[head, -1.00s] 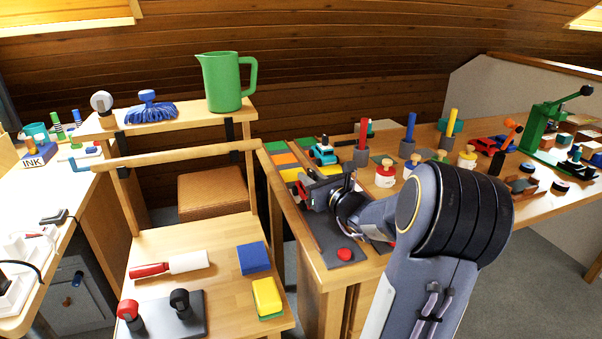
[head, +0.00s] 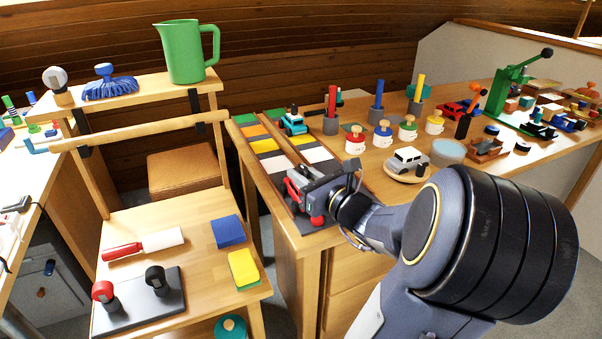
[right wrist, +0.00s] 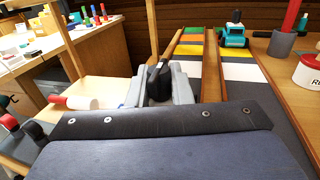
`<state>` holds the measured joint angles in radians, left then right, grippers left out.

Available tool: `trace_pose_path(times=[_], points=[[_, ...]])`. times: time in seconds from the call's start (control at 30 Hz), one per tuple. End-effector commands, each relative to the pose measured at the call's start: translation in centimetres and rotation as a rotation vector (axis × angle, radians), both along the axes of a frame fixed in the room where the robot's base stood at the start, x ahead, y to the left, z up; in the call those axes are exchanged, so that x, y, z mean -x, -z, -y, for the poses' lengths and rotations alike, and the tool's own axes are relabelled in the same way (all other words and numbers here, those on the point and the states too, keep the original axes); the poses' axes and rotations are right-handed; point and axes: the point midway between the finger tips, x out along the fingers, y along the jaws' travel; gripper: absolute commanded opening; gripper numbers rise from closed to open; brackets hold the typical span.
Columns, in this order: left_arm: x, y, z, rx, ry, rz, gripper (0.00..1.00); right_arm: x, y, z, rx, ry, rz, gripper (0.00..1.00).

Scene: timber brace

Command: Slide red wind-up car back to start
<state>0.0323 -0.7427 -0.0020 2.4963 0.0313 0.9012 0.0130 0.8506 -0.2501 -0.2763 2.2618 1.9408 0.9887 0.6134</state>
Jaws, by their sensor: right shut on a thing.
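The red wind-up car (head: 292,189) is at the near, dark end of the left lane of the striped track (head: 263,145). My right gripper (head: 306,186) is shut on it from the right, and its jaws hide much of the car. In the right wrist view the gripper (right wrist: 165,85) points along the track, and I cannot make out the car's red body there. A teal car (head: 293,123) stands far up the track in the right lane. My left gripper is not in view.
A red knob (head: 317,220) sits at the track's near end, close to my gripper. Wooden rails border the lanes. A silver toy car (head: 407,160), several small pots and coloured posts in grey holders (head: 331,124) stand on the table to the right.

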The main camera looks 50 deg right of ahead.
Motion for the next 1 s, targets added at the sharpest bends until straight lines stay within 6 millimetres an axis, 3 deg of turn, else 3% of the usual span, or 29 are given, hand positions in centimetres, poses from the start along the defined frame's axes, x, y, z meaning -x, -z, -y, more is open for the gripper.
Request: trace_pose_path(times=[0.07, 0.1, 0.27, 0.57, 1.0], points=[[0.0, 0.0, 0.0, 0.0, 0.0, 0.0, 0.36, 0.1, 0.3, -0.2, -0.003, -0.002, -0.005, 0.0], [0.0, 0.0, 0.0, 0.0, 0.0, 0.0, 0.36, 0.1, 0.3, -0.2, -0.003, -0.002, -0.005, 0.22], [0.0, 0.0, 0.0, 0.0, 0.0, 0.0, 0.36, 0.1, 0.2, -0.1, -0.002, -0.001, -0.005, 0.4], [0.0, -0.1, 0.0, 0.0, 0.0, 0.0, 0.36, 0.3, 0.1, -0.1, -0.002, 0.0, -0.004, 0.4], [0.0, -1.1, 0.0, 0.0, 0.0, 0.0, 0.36, 6.7, 0.1, -1.6, -0.002, 0.003, -0.003, 0.4]])
